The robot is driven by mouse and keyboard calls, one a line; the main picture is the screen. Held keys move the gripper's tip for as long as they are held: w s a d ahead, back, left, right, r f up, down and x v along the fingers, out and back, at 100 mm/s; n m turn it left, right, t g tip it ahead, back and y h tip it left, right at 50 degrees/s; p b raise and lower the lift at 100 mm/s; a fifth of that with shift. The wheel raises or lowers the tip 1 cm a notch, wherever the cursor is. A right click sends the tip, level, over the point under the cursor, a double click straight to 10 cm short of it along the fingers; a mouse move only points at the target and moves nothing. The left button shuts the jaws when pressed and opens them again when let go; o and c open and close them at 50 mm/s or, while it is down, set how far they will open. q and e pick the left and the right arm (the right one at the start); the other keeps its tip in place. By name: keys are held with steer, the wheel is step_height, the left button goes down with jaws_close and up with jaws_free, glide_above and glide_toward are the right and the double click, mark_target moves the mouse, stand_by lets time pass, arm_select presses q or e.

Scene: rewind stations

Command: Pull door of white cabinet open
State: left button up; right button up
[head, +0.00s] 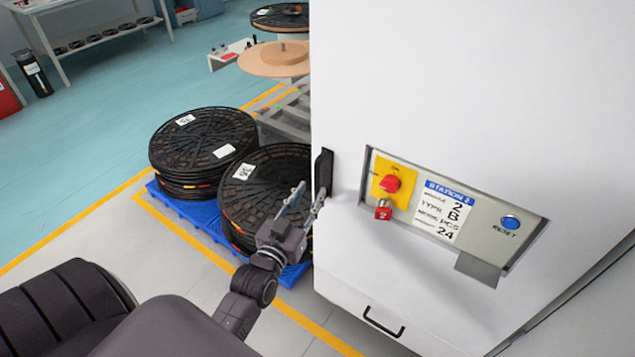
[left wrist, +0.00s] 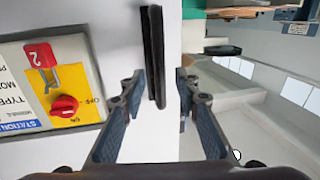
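The white cabinet (head: 430,90) fills the right of the head view, and its door looks shut. A black upright handle (head: 324,172) sits at the door's left edge. My left gripper (head: 305,196) is at this edge, close to the handle. In the left wrist view the handle (left wrist: 154,55) stands between the fingertips of my open left gripper (left wrist: 160,88), with a visible gap on both sides. The white door edge also lies between the fingers. My right gripper is not in view.
A control panel (head: 490,215) with a red switch, padlock and blue reset button is set in the cabinet front. A lower black handle (head: 383,322) is below. Black reels (head: 203,140) on blue pallets (head: 190,212) stand left of the cabinet.

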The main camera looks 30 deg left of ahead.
mark_target(316, 185)
arm_select(q)
steer(key=shift+w+a, duration=0.2)
steer(key=shift+w, duration=1.1)
steer(key=shift+w+a, duration=0.15)
steer(key=shift+w, duration=1.1)
steer(key=shift+c, duration=0.6)
jaws_close()
